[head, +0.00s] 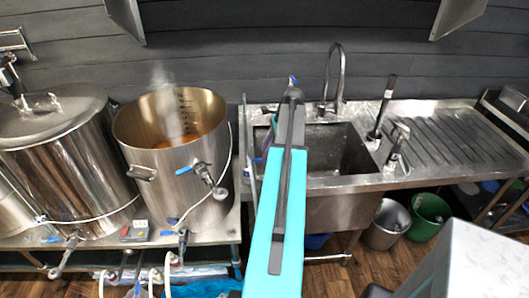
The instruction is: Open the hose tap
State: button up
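My arm reaches from the bottom middle toward the back wall, in front of the sink's left edge. Its dark far end, where my gripper (293,95) is, lies near the wall behind the sink; its fingers cannot be made out. A small blue lever (293,80) shows just above that end, by the wall; it may be the hose tap's handle, but its body is hidden behind my arm. Whether my gripper touches it cannot be told.
A steaming open kettle (140,125) with a blue-handled valve (200,169) stands left of my arm, beside a lidded vessel (50,150). The sink (335,183) with an arched faucet (341,75) is at right. A steel bucket (385,225) and green bucket (428,216) stand below.

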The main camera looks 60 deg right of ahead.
aim_at(260, 160)
jog(key=shift+x, duration=1.15)
jog(key=shift+c, duration=0.4)
grip_shut()
jog(key=shift+d, duration=0.1)
